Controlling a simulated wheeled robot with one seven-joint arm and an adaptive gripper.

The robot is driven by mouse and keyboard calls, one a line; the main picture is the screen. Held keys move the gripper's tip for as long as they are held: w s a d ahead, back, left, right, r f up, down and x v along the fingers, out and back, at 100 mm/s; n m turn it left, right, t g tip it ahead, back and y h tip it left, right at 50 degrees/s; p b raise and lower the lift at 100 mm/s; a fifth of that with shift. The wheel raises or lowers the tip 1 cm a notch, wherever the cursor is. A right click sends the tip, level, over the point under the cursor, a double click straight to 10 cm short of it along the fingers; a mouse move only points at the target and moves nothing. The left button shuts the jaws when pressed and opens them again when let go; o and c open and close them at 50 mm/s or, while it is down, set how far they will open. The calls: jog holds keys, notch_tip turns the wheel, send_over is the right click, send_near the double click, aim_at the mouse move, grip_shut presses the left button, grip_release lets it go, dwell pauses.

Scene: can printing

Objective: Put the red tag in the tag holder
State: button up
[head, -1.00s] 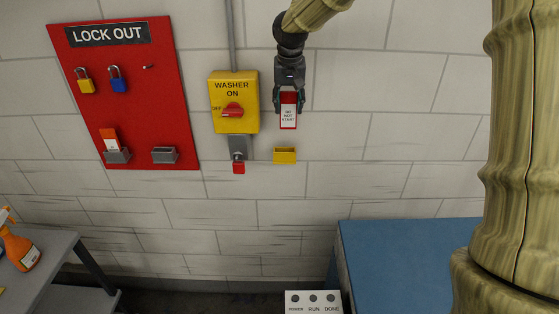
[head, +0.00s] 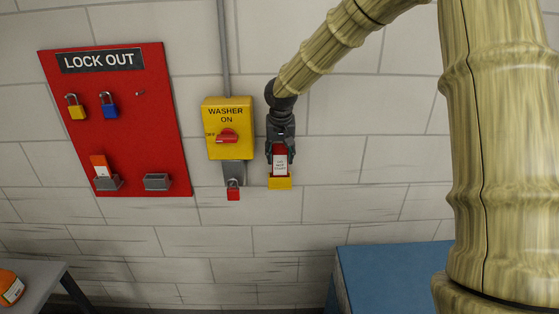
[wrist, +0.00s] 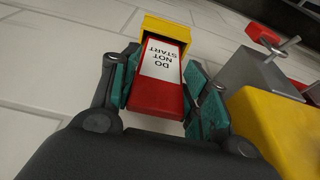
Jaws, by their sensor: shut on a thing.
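The red tag (head: 280,160) has a white label, which reads "DO NOT START" in the wrist view (wrist: 160,92). My gripper (head: 280,148) is shut on the tag's upper end, with teal finger pads on both sides of it. The yellow tag holder (head: 279,184) is on the wall right below the tag. The tag's lower end meets the holder's opening and appears to be in it; how deep is hidden. In the wrist view the holder (wrist: 166,30) shows at the tag's far end.
The yellow washer switch box (head: 229,145) is close left of my gripper, with a red padlock (head: 233,192) below it. A red lock out board (head: 120,130) holds padlocks and an orange tag. A blue surface (head: 395,275) lies below right.

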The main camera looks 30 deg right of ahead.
aim_at(280, 163)
jog(key=x, duration=0.2)
jog(key=p+x, duration=0.1)
jog(key=shift+s+a+f, duration=0.15)
jog(key=shift+s+f, duration=0.05)
jog(key=shift+s, duration=0.05)
jog(key=shift+s+r, duration=0.1)
jog(key=shift+s, duration=0.05)
jog(key=shift+a, duration=0.1)
jog(key=o, duration=0.9)
jog(key=shift+f, duration=0.2)
jog(key=shift+o, duration=0.2)
jog(key=shift+r, duration=0.15)
jog(key=b+v, duration=0.3)
jog(key=v, duration=0.9)
jog(key=shift+w+b, duration=0.2)
jog(key=shift+b, duration=0.2)
jog(key=shift+r, duration=0.1)
